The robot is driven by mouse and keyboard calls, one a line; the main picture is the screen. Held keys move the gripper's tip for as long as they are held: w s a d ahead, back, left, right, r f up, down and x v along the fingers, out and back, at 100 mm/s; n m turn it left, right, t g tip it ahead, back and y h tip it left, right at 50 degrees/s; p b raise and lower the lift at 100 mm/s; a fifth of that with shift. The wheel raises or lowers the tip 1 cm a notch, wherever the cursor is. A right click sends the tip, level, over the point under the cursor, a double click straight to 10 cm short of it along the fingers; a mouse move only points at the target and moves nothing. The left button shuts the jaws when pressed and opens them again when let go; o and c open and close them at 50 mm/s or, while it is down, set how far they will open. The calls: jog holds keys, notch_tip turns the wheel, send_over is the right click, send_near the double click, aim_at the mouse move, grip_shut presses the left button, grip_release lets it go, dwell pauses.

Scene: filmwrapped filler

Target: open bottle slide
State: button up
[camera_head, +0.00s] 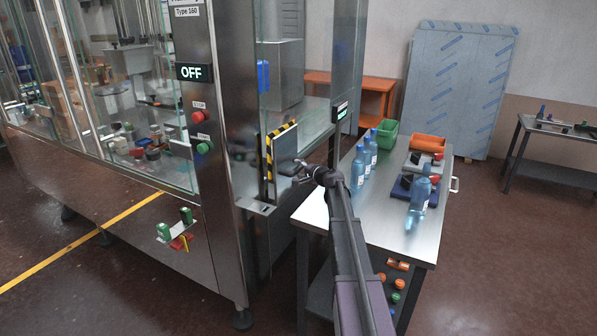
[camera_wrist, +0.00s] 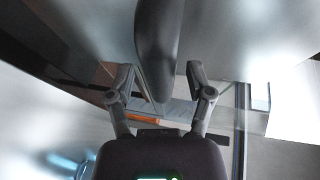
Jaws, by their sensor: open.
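The bottle slide appears to be the grey panel (camera_head: 285,152) with a yellow-and-black striped edge, upright in the machine's side opening. My gripper (camera_head: 298,174) is beside its lower right part in the head view. In the wrist view my gripper (camera_wrist: 160,82) is open, its two fingers apart. A dark rounded bar, perhaps a handle (camera_wrist: 156,45), reaches down between the fingers; I see no finger closed on it. Whether a finger touches it I cannot tell. My wrist hides part of the handle area in the head view.
The filling machine (camera_head: 225,120) reads OFF. A steel table (camera_head: 390,205) on the right holds several blue bottles (camera_head: 357,168), a green bin (camera_head: 387,133) and an orange bin (camera_head: 428,142). Floor is clear at right.

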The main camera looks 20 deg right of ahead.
jog(key=shift+w, duration=0.1)
grip_shut()
jog(key=shift+a, duration=0.15)
jog(key=shift+s, duration=0.2)
